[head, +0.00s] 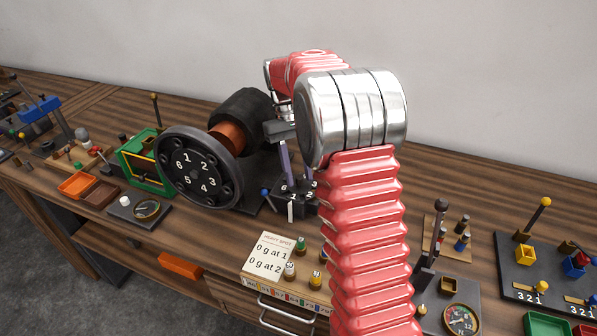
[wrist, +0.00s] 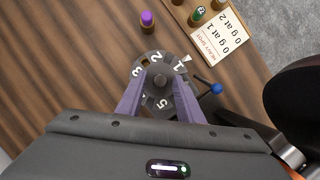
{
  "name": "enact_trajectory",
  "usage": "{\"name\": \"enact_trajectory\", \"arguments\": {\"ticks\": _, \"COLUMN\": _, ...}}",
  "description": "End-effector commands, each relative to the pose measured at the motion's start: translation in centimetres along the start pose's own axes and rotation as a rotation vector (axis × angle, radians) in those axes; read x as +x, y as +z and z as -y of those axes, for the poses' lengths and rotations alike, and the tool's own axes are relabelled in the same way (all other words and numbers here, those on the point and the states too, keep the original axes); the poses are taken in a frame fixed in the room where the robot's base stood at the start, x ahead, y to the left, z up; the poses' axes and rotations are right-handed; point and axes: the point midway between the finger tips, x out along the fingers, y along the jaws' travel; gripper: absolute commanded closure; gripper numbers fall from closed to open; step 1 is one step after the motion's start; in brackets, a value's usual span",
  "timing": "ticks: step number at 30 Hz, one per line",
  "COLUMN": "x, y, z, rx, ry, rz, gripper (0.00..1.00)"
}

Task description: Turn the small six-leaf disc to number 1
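The small six-leaf disc (wrist: 151,61) is grey with white numbers round a dark central knob (wrist: 160,82). It lies below my gripper in the wrist view. The number 1 is at its upper right, close to a white pointer (wrist: 186,57); 2 and 3 follow to the left. In the head view the disc (head: 294,187) is partly hidden by my arm. My gripper (wrist: 161,78) points down with one purple finger on each side of the knob. A narrow gap seems to show between fingers and knob. The fingers hide some numbers.
A blue-tipped lever (wrist: 215,88) stands right of the disc. A large black numbered wheel (head: 196,168) stands left of it in the head view. A "heavy spot" card (head: 268,256) and several small capped weights (head: 301,246) lie in front. A purple-topped weight (wrist: 147,19) is nearby.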

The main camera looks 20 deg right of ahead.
Motion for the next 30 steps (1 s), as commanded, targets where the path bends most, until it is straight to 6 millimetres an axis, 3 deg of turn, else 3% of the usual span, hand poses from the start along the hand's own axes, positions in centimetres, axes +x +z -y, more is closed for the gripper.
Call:
{"name": "enact_trajectory", "arguments": {"ticks": 14, "x": -1.0, "y": 0.0, "z": 0.0, "rx": 0.0, "ry": 0.0, "rz": 0.0, "gripper": 0.64}}
{"name": "enact_trajectory", "arguments": {"ticks": 30, "x": -7.8, "y": -0.1, "z": 0.0, "rx": 0.0, "ry": 0.001, "rz": -0.001, "gripper": 0.64}}
